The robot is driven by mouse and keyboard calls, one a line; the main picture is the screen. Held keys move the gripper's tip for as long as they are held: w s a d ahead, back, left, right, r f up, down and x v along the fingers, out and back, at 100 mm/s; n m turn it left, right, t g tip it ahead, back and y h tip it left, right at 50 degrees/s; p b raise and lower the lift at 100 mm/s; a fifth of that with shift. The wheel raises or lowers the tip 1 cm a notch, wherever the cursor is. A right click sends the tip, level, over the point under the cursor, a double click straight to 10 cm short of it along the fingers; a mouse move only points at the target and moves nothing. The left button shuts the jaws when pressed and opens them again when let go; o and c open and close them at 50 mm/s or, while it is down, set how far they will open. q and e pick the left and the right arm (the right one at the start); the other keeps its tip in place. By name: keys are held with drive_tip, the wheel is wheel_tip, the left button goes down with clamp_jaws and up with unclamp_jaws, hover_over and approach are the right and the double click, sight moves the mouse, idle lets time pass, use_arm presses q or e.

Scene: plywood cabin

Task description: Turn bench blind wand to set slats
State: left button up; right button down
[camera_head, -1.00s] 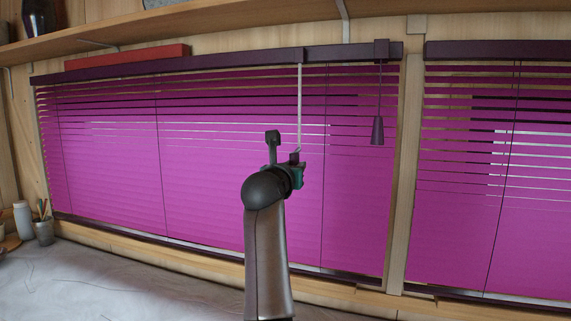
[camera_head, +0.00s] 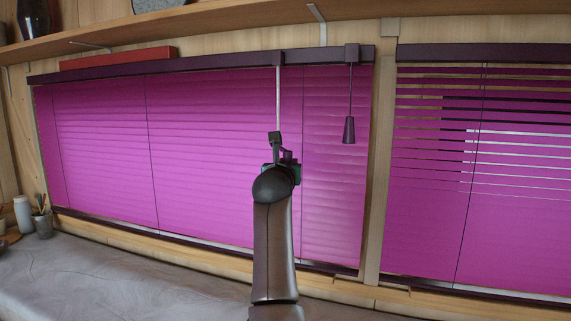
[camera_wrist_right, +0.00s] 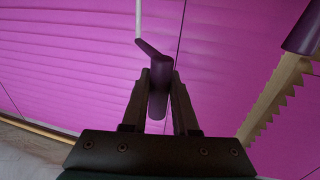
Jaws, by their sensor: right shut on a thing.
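The bench blind (camera_head: 200,150) is a wide magenta blind under a dark purple headrail (camera_head: 200,63). Its slats lie flat against each other with no gaps showing. A thin pale wand (camera_head: 278,95) hangs from the headrail and also shows in the right wrist view (camera_wrist_right: 138,18). At its lower end is a dark purple cranked handle (camera_wrist_right: 159,88). My right gripper (camera_head: 281,155) is shut on this handle, with one finger on each side of it in the wrist view (camera_wrist_right: 158,100). My left gripper is not in view.
A cord with a dark tassel (camera_head: 348,130) hangs right of the wand. A second magenta blind (camera_head: 480,200) at right has gaps between its upper slats. A wooden shelf (camera_head: 230,20) runs above. A cup (camera_head: 43,224) and a white bottle (camera_head: 22,214) stand at far left on the counter (camera_head: 130,280).

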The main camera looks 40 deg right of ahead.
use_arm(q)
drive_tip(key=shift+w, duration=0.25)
use_arm(e)
drive_tip(key=shift+s+d+r, duration=0.1)
drive_tip(key=shift+d+r, duration=0.05)
drive_tip(key=c, duration=0.7)
unclamp_jaws()
drive_tip(key=shift+d, duration=0.1)
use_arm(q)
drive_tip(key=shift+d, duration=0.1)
use_arm(e)
drive_tip(key=shift+a+f, duration=0.2)
drive_tip(key=shift+a, duration=0.05)
drive_tip(key=shift+s+a, duration=0.2)
drive_tip(key=shift+a, duration=0.05)
use_arm(q)
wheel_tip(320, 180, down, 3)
drive_tip(key=b, duration=0.3)
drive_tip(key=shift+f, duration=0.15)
use_arm(e)
drive_tip(key=v, duration=1.4)
drive_tip(key=shift+s+a+r, duration=0.1)
drive_tip(key=shift+s+r, duration=0.05)
